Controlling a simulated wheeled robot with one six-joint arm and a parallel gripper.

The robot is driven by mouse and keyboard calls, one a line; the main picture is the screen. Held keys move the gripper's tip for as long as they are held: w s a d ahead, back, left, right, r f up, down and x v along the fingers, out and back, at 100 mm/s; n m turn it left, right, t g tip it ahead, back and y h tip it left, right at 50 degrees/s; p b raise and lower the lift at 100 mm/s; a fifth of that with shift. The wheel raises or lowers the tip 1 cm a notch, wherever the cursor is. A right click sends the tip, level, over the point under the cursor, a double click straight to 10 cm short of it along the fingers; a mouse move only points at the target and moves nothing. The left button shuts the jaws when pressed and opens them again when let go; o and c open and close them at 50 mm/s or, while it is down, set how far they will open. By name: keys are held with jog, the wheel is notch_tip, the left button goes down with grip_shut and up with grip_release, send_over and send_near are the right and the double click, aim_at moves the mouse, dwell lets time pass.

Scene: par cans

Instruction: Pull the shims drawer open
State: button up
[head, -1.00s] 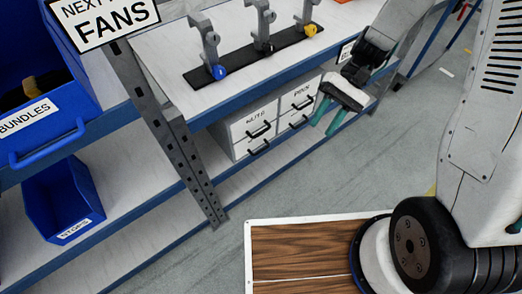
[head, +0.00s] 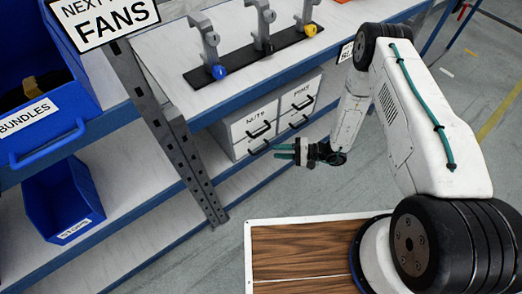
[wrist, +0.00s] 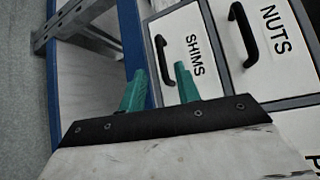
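The shims drawer (wrist: 190,50) is a white drawer front with a black bar handle (wrist: 162,60) and a SHIMS label. In the head view it is the lower left drawer (head: 241,149) of a small white unit, its handle (head: 259,147) visible; it looks shut. My gripper (head: 277,151) is in front of that unit, its teal fingers pointing left toward the handle. In the wrist view my gripper (wrist: 160,70) is open and empty, its fingertips on either side of the handle's lower end in the picture. I cannot tell if they touch it.
The nuts drawer (wrist: 285,60) with its own handle is directly above the shims drawer; the pins drawer (head: 302,95) is beside it. A grey rack post (head: 185,160) stands left of the unit. The shelf (head: 160,60) overhangs it.

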aim_at(261, 150)
jog(key=x, duration=0.7)
jog(key=shift+w+a, duration=0.15)
jog(key=shift+a, duration=0.25)
grip_shut()
